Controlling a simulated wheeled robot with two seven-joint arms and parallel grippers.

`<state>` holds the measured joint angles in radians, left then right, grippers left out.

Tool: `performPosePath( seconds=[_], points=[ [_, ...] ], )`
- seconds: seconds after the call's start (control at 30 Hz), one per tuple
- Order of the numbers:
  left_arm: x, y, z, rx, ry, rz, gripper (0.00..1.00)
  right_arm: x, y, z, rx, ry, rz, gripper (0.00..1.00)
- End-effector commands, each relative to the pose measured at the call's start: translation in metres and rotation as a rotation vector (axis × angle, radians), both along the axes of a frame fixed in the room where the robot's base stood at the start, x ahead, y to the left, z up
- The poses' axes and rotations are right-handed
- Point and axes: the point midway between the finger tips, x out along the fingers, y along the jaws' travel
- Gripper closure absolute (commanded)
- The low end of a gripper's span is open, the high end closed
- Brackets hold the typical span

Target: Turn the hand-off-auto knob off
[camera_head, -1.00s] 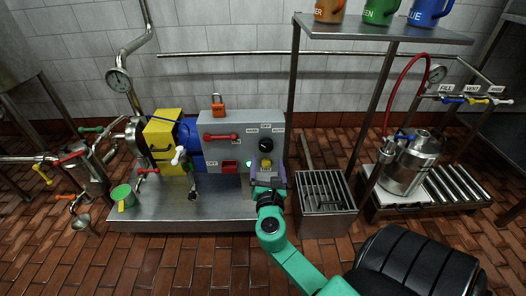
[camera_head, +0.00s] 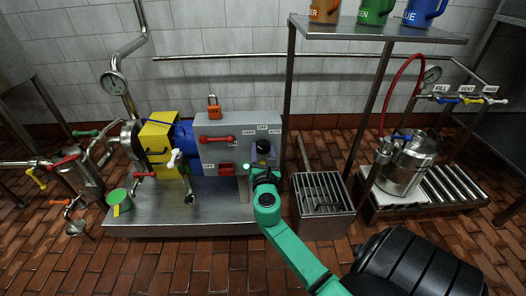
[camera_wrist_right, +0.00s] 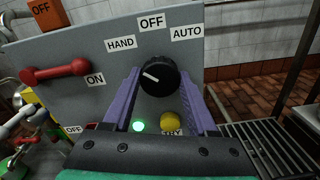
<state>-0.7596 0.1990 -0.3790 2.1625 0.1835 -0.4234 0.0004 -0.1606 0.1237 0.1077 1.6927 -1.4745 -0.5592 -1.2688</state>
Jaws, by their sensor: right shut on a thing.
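The black hand-off-auto knob (camera_wrist_right: 158,76) is on the grey control panel (camera_head: 230,153), below the HAND (camera_wrist_right: 121,44), OFF (camera_wrist_right: 152,23) and AUTO (camera_wrist_right: 187,33) labels. Its white pointer mark slants up and left, toward HAND. My right gripper (camera_wrist_right: 160,84) is shut on the knob, with a purple finger on each side of it. In the head view the right gripper (camera_head: 263,160) is at the panel's right side and partly hides the knob. My left gripper is in neither view.
A green light (camera_wrist_right: 139,127) and a yellow button (camera_wrist_right: 170,122) are below the knob. A red-handled lever (camera_wrist_right: 54,72) is to its left, by the ON label. A grated stand (camera_head: 322,193) is to the right.

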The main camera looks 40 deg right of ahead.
Motion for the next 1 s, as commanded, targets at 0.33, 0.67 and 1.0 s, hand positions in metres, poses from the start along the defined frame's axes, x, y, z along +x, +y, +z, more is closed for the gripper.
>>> performPosePath(
  seconds=[0.33,0.67,1.0],
  points=[
    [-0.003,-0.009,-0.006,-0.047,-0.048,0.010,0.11,0.000,0.000,-0.002,0.092,-0.069,-0.001,0.97],
    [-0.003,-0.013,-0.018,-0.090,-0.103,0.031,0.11,0.000,0.001,-0.004,0.307,-0.232,-0.001,0.97],
    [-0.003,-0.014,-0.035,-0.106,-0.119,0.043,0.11,0.000,0.001,-0.004,0.536,-0.403,-0.001,0.97]
  ],
)
